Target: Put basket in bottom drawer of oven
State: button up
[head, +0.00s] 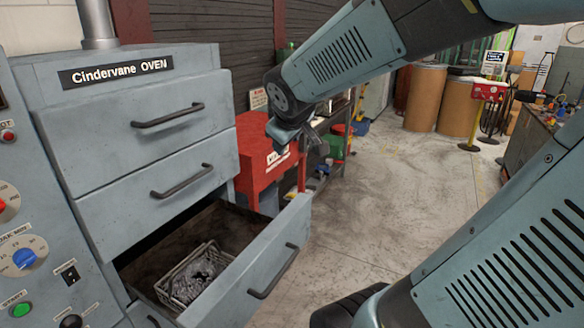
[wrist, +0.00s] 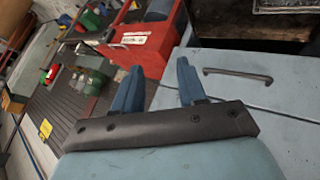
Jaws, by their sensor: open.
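The oven (head: 115,95) is a pale blue-grey cabinet at the left in the head view, with a sign reading Cindervane OVEN. A wire basket (head: 194,277) with dark coiled contents sits inside the open drawer. My gripper (head: 303,138) is up and to the right of the drawer, apart from the basket. In the wrist view my gripper (wrist: 157,88) has its two blue fingers spread, with nothing between them. A drawer handle (wrist: 237,74) shows right of the fingers.
A red cabinet (head: 265,155) stands behind the oven's right side. Control knobs and buttons (head: 25,258) are on the panel at the left. Brown drums (head: 425,98) stand far back. The concrete floor (head: 370,200) right of the drawer is clear.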

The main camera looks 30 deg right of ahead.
jog(key=s+a+m+g+y, duration=0.1)
jog(key=s+a+m, duration=0.1)
jog(key=s, duration=0.5)
jog(key=s+a+m+g+y, duration=0.1)
jog(key=s+a+m, duration=0.1)
jog(key=s, duration=0.5)
jog(key=shift+a+r+m+g+y, duration=0.3)
jog(key=shift+a+m+y, duration=0.1)
jog(key=shift+a, duration=0.15)
